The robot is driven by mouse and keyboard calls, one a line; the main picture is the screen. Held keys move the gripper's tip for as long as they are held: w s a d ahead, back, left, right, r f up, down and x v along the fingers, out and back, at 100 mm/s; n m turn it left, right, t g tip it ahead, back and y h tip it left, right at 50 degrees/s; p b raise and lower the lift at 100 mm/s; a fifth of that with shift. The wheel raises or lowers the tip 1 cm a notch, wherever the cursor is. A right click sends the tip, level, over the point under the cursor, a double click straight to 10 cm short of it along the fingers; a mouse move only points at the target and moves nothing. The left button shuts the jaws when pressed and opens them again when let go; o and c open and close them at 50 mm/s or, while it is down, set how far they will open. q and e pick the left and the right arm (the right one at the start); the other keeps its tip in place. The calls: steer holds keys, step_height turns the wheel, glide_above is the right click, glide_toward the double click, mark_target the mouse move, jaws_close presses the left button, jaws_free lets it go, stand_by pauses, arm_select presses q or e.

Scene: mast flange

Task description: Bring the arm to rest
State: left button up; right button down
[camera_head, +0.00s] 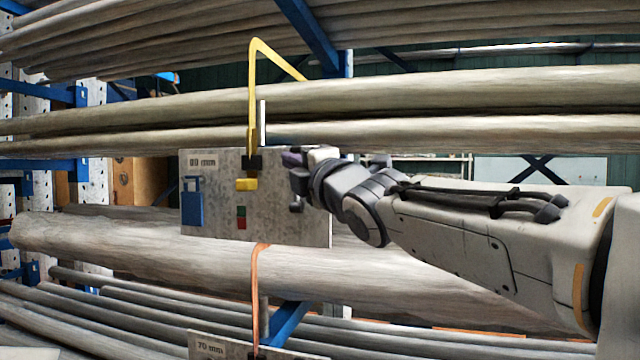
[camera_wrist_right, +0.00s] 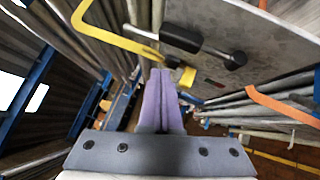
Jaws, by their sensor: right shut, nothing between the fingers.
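My right arm reaches in from the right in the head view, and its right gripper (camera_head: 290,172) is in front of the upper right part of a grey plate (camera_head: 285,220) marked "80 mm". In the right wrist view the gripper's purple fingers (camera_wrist_right: 158,100) are together with nothing between them. The plate (camera_wrist_right: 270,45) also shows there, beyond and to the right of the fingers. I cannot tell whether the fingers touch anything. My left gripper is not in view.
The plate carries a yellow block (camera_head: 247,184), a blue piece (camera_head: 193,205) and a red and green marker (camera_head: 241,217). A bent yellow rod (camera_head: 252,90) rises above it. An orange strip (camera_head: 255,290) hangs below, towards a "70 mm" plate (camera_head: 225,348). Long poles (camera_head: 450,95) fill the blue-framed racks behind.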

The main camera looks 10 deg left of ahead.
steer(key=s+r+v, duration=0.1)
steer(key=r+v, duration=0.1)
steer(key=v, duration=0.6)
steer(key=s+d+f+m+g+h+b, duration=0.1)
steer(key=d+f+m+g+h, duration=0.3)
steer(key=f, duration=0.7)
steer(key=s+d+f+m+h, duration=0.15)
steer(key=f+m, duration=0.35)
steer(key=f, duration=0.6)
steer(key=s+d+f+m+g+h+b, duration=0.15)
steer(key=f+m+h, duration=0.3)
steer(key=f, duration=0.65)
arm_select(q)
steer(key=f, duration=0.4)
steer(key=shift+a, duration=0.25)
arm_select(e)
steer(key=s+d+f+m+g+h, duration=0.1)
steer(key=s+d+f+m+g, duration=0.3)
steer(key=s+f, duration=0.5)
steer(key=s+d+f+m+g+h, duration=0.2)
steer(key=s+d+f+m+g, duration=0.2)
steer(key=s+f, duration=0.5)
steer(key=d+g, duration=0.1)
steer(key=d, duration=0.1)
steer(key=shift+s+d+h, duration=0.3)
steer(key=shift+s+d, duration=0.05)
steer(key=shift+s, duration=0.05)
